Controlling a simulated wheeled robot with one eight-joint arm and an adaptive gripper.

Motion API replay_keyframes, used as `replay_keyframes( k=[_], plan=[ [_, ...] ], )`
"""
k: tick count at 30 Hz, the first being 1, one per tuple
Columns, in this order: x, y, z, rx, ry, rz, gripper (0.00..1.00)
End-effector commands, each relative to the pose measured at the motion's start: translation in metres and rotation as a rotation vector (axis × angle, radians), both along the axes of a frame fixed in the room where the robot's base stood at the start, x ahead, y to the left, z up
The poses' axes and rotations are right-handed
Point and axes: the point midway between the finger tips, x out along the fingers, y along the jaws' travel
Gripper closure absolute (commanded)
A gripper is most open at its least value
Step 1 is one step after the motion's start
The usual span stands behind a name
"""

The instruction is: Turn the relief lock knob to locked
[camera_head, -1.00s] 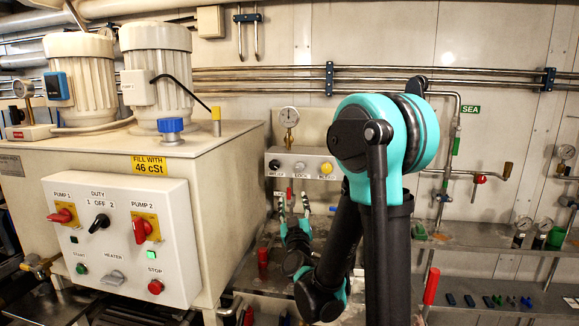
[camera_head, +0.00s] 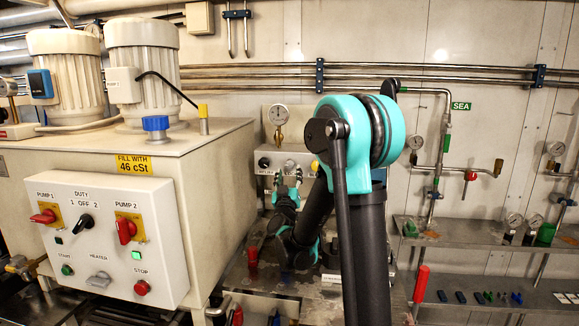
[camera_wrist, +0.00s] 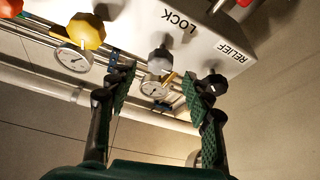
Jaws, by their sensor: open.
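The relief panel (camera_head: 300,144) is a pale box on the back wall with a black, a grey and a yellow knob in a row. The grey lock knob (camera_wrist: 159,62) is beside the upside-down LOCK label in the wrist view. It also shows in the head view (camera_head: 289,165). My gripper (camera_wrist: 157,84) is open and empty, its green-padded fingers on either side of the grey knob in the picture. I cannot tell how far the tips are from it. In the head view my gripper (camera_head: 288,181) is just below the panel. The knob's setting is not readable.
The black relief knob (camera_wrist: 213,85) is close to one fingertip in the wrist view; the yellow knob (camera_wrist: 88,32) is on the other side. A gauge (camera_head: 278,114) stands on the panel. A white tank with a control box (camera_head: 105,235) stands at left.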

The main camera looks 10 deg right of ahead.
Motion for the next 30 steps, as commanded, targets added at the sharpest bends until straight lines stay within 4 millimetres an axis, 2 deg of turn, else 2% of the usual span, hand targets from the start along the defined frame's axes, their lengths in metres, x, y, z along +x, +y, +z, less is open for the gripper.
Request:
replay_keyframes(
  k=[3,9,21,23,30],
  plan=[
    [0.02,-0.005,0.008,0.001,0.001,-0.001,0.49],
    [0.041,-0.009,0.016,0.001,0.001,-0.001,0.49],
    [0.048,-0.01,0.019,0.0,0.0,0.0,0.49],
    [0.048,-0.01,0.019,0.0,0.0,0.0,0.54],
    [0.048,-0.01,0.019,0.0,0.0,0.0,0.84]
  ],
)
